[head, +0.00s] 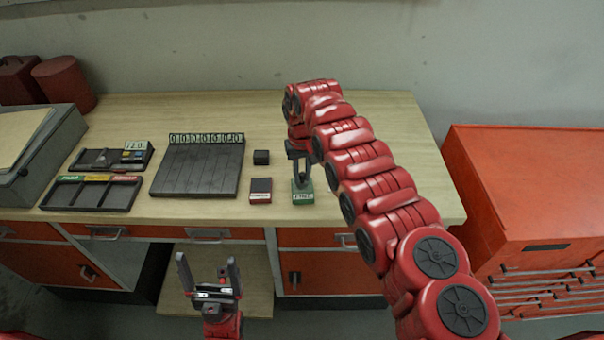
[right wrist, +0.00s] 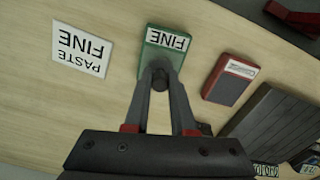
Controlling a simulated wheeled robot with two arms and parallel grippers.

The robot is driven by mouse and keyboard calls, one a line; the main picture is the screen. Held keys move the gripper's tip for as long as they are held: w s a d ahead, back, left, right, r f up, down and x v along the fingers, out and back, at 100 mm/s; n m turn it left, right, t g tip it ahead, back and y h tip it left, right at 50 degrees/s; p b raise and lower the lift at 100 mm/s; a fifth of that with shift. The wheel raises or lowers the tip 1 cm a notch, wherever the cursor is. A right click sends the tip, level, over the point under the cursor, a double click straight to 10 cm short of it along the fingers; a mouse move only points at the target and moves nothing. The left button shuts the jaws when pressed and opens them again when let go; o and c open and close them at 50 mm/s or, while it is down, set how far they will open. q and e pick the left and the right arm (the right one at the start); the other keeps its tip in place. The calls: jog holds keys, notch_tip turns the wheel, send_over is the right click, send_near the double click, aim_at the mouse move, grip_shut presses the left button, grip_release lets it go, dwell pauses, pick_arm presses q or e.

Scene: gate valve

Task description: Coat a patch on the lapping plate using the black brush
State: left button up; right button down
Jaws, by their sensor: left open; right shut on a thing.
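The lapping plate is most likely the dark ribbed plate (head: 197,170) with a row of number tags along its back edge; part of it shows in the right wrist view (right wrist: 268,122). My right gripper (head: 301,168) is shut on a dark, slim thing (right wrist: 160,78), probably the black brush, mostly hidden by the fingers. It is right over the green box (head: 303,197) marked FINE, also in the right wrist view (right wrist: 160,46); I cannot tell whether it touches. My left gripper (head: 208,268) is open and empty, in front of the bench.
A red box (head: 260,190) and a small black block (head: 261,157) stand between plate and green box. A white PASTE FINE label (right wrist: 82,48) lies beside the green box. Dark trays (head: 92,194) are left of the plate. A red tool cabinet (head: 530,200) stands right of the bench.

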aim_at(302, 173)
jog(key=shift+r+p, duration=0.55)
jog(key=shift+r, duration=2.95)
jog(key=s+d+f+m+b, duration=0.1)
jog(key=d+b, duration=0.5)
jog(key=d, duration=1)
jog(key=shift+d+m, duration=0.4)
jog(key=shift+m, duration=0.5)
